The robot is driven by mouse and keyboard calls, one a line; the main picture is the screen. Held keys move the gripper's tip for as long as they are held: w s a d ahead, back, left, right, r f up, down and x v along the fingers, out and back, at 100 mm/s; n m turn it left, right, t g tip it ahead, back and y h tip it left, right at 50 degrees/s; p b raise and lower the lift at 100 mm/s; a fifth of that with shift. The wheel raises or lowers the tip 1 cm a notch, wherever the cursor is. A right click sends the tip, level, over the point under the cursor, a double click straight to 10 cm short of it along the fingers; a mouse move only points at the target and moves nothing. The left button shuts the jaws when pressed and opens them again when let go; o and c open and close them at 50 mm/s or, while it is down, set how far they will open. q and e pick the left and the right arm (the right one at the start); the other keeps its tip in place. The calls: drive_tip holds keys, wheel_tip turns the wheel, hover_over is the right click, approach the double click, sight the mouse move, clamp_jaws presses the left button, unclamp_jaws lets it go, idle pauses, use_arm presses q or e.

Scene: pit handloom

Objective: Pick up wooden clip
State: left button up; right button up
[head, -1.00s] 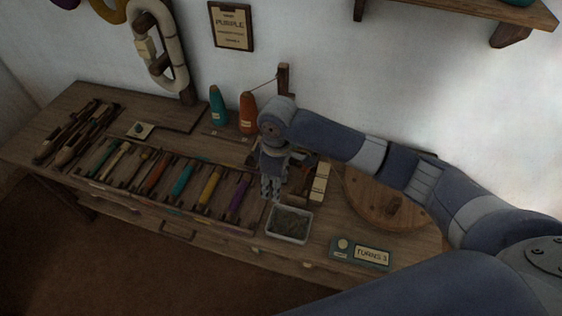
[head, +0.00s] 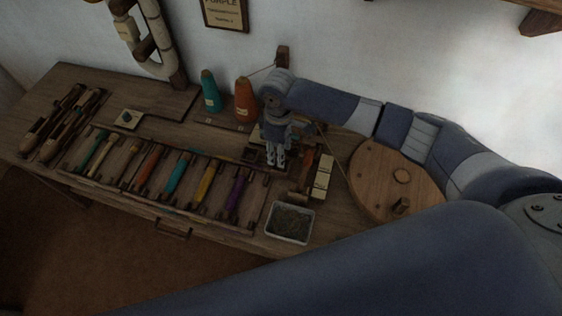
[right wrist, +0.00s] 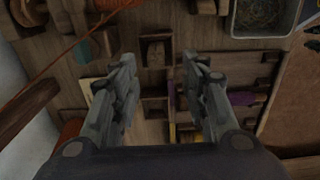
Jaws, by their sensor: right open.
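My right gripper (head: 275,158) hangs over the bench behind the tray, fingers pointing down. In the right wrist view its two fingers (right wrist: 160,62) are apart with nothing held between them. In the head view the gripper hides that spot. My left gripper is in neither view.
A grey tray (head: 275,231) stands at the bench front. A rack of coloured bobbins (head: 207,182) lies to the left. Teal (head: 210,92) and orange (head: 245,100) cones stand behind. A round wooden board (head: 375,175) lies to the right. A taut thread (right wrist: 75,52) runs close by.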

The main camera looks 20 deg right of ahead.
drive_tip(key=f, duration=0.5)
drive_tip(key=shift+d, duration=0.35)
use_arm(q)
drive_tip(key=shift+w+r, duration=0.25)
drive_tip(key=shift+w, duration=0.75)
use_arm(e)
drive_tip(key=c, duration=0.9)
